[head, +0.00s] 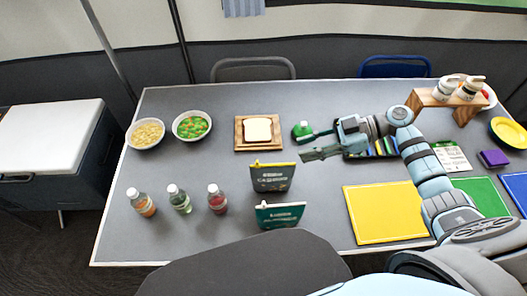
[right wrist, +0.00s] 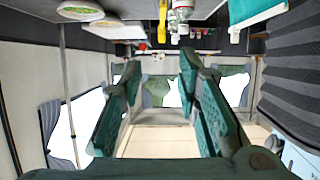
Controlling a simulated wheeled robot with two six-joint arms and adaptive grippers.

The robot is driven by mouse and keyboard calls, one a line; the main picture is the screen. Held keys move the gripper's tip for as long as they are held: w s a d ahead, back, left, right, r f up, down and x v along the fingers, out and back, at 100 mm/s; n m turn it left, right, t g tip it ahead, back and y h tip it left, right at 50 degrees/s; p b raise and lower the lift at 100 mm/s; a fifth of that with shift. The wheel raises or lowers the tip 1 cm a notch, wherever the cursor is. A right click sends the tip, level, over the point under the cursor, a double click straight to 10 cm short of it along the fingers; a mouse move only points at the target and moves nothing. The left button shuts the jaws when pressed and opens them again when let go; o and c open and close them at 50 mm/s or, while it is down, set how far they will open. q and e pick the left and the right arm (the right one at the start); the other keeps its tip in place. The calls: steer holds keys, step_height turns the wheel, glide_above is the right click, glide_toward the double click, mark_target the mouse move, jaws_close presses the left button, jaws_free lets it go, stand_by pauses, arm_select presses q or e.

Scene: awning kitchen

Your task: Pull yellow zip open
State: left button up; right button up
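My left gripper is out of view.
Several bottles (head: 180,199) stand left of the pouches. Two bowls (head: 146,134) and bread on a wooden board (head: 240,145) are farther back. A green-topped item (head: 301,129) lies close to my right gripper. A yellow mat (head: 383,214) lies right of the pouches.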

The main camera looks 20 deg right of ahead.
mark_target(257, 164)
steer(key=x, duration=1.2)
steer(key=shift+r, duration=0.2)
steer(key=shift+s, duration=0.1)
jaws_close()
